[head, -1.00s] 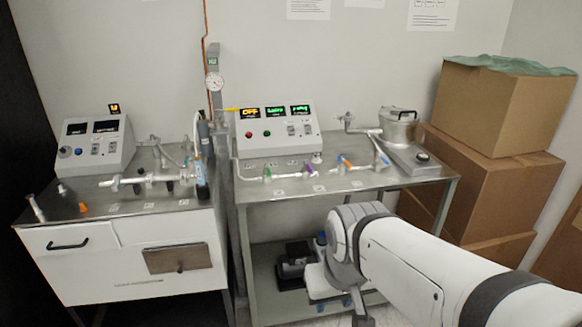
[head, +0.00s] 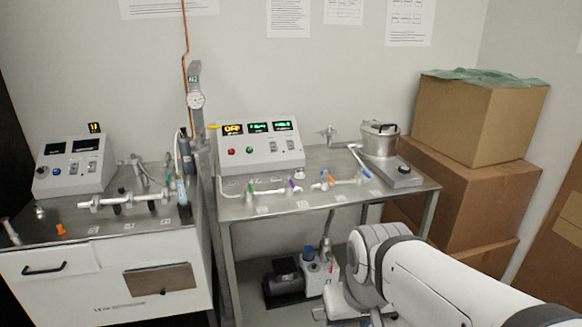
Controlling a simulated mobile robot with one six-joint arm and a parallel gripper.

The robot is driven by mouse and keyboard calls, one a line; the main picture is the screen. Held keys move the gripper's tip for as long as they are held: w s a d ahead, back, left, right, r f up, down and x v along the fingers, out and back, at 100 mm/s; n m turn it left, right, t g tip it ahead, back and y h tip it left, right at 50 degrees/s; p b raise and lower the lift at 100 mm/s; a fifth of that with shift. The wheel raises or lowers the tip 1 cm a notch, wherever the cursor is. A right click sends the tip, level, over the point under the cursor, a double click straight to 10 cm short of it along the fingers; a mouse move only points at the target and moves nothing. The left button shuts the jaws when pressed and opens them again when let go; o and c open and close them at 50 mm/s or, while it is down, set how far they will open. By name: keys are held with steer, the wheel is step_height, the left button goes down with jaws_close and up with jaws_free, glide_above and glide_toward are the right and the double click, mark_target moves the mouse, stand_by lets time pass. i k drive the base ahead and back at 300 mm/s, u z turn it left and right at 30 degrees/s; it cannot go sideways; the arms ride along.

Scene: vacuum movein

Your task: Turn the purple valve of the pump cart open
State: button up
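The purple valve (head: 293,186) is a small purple handle on the white glass line along the front of the pump cart (head: 318,206). It is between a green valve (head: 250,189) on the left and an orange valve (head: 331,178) on the right. The handle is too small to tell its exact angle. My arm is low at the right, in front of the cart and below its top, clear of the valve. The fingers of my gripper do not show; the arm's end runs down toward the bottom edge of the picture.
A grey control box (head: 258,150) with lit displays stands behind the valves. A metal pot (head: 379,139) and a blue valve (head: 363,171) are at the right. A pump (head: 285,278) sits on the lower shelf. Cardboard boxes (head: 462,195) are stacked right; a white bench (head: 100,268) stands left.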

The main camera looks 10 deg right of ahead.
mark_target(289, 179)
steer(key=z, duration=0.2)
steer(key=i, duration=1.6)
steer(key=u, duration=0.45)
